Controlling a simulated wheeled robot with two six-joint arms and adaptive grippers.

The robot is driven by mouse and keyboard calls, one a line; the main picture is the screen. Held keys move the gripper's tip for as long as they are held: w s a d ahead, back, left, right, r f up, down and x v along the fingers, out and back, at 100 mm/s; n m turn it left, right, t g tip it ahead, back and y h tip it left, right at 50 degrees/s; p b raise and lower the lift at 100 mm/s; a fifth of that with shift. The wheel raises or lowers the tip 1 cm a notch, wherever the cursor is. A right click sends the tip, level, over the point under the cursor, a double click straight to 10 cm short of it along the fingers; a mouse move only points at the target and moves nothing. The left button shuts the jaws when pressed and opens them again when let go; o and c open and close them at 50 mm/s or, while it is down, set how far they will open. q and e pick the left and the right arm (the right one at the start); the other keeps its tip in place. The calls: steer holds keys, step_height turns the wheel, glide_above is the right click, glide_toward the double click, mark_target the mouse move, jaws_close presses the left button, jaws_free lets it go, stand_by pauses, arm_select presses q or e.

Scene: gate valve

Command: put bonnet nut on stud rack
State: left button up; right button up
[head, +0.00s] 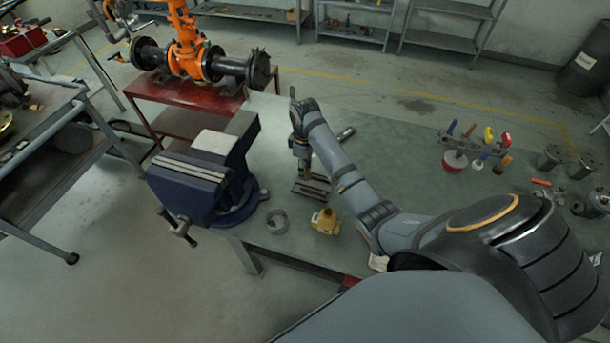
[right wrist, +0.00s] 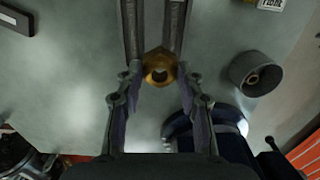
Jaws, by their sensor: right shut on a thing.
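The bonnet nut (right wrist: 160,68) is a gold hexagonal ring with a hole in its middle. My right gripper (right wrist: 159,76) is shut on it, with the nut between the fingertips. In the head view my right gripper (head: 303,165) points down over the bench, and the nut cannot be made out clearly there. What looks like the stud rack, a pair of dark parallel bars (head: 312,194), lies just below the gripper; the bars also show in the right wrist view (right wrist: 131,28), running up from the nut. I cannot tell whether the nut touches them. My left gripper is not in view.
A blue vice (head: 190,185) stands left of the gripper. A grey ring (head: 278,221) and a yellow part (head: 325,221) lie on the near side of the bench (head: 385,150). Hand tools (head: 470,140) stand at the right. A dark flat bar (head: 346,135) lies behind the gripper.

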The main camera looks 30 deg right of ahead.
steer(key=shift+w+d+f, duration=0.25)
steer(key=shift+w+f, duration=0.1)
steer(key=shift+f, duration=0.2)
step_height(320, 180, down, 3)
steer(key=shift+w+f+p, duration=0.1)
steer(key=shift+p, duration=0.45)
steer(key=shift+f, duration=0.15)
steer(key=o, duration=1.2)
step_height(320, 180, up, 12)
steer(key=shift+f+b, duration=0.15)
steer(key=shift+b, duration=0.35)
steer(key=shift+r, duration=0.3)
